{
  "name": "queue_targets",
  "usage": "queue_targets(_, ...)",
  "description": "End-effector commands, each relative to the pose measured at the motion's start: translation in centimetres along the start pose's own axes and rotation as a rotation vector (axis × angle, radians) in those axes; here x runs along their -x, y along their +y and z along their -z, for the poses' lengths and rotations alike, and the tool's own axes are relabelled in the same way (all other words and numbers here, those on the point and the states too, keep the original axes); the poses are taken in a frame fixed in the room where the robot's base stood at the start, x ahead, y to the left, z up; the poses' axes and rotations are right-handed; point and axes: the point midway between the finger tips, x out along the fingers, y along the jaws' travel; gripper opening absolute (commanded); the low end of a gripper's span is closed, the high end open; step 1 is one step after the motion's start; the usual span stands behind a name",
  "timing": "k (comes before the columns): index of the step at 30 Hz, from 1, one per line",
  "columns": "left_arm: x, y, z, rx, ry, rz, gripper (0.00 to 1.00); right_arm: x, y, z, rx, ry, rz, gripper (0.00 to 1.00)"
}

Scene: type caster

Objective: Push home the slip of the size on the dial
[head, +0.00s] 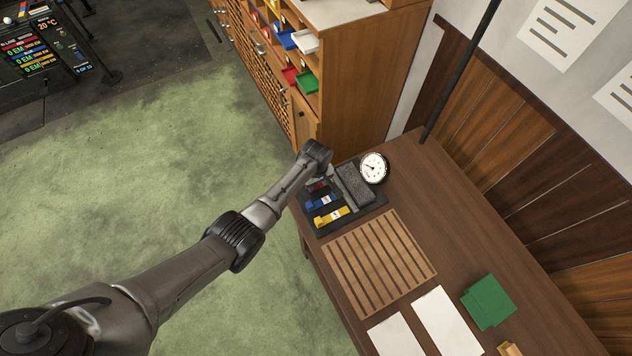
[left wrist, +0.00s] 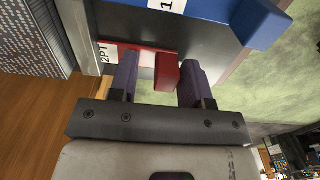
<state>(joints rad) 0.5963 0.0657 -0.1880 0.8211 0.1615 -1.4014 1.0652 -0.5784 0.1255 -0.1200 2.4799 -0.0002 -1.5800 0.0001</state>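A white round dial (head: 373,168) stands at the back of the table; its reading is too small to tell. Beside it a dark tray (head: 372,208) holds a red slip (head: 317,187), a blue slip (head: 322,202) and a yellow slip (head: 331,216). My left gripper (left wrist: 158,78) is over the red slip and partly hides it in the head view. In the left wrist view its two fingers stand apart on either side of the red slip's raised tab (left wrist: 167,72), with a gap on the left. The red slip's label reads 2PT. The blue slip (left wrist: 215,8) lies beside it.
A dark grey textured block (head: 355,183) lies between the slips and the dial. A slatted wooden rack (head: 378,262), white sheets (head: 446,322) and a green piece (head: 488,302) lie along the table. A wooden cabinet (head: 360,75) stands close behind the tray.

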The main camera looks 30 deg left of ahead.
Motion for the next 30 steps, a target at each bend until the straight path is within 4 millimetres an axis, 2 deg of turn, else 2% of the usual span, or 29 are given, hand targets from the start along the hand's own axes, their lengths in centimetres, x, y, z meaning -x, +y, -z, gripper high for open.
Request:
queue_targets(8, 0.1, -0.1, 0.0, 0.000, -0.001, 0.001, 0.47, 0.1, 0.0, 0.0, 0.001, 0.000, 0.000, 0.43)
queue_targets(11, 0.8, 0.0, 0.0, 0.000, 0.000, 0.001, 0.47, 0.3, 0.0, 0.1, 0.000, 0.000, 0.000, 0.43)
queue_targets(14, 2.2, 0.0, 0.0, 0.000, 0.000, 0.000, 0.47, 0.8, 0.0, 0.3, -0.002, 0.000, 0.002, 0.43)
queue_targets(24, 8.8, -0.1, 0.0, 0.000, 0.000, -0.001, 0.47, 2.0, -0.2, 0.6, -0.009, 0.000, 0.007, 0.43)
queue_targets(30, 11.8, 0.0, 0.0, 0.000, 0.001, 0.000, 0.47, 2.1, -0.2, 0.7, -0.009, -0.001, 0.007, 0.43)
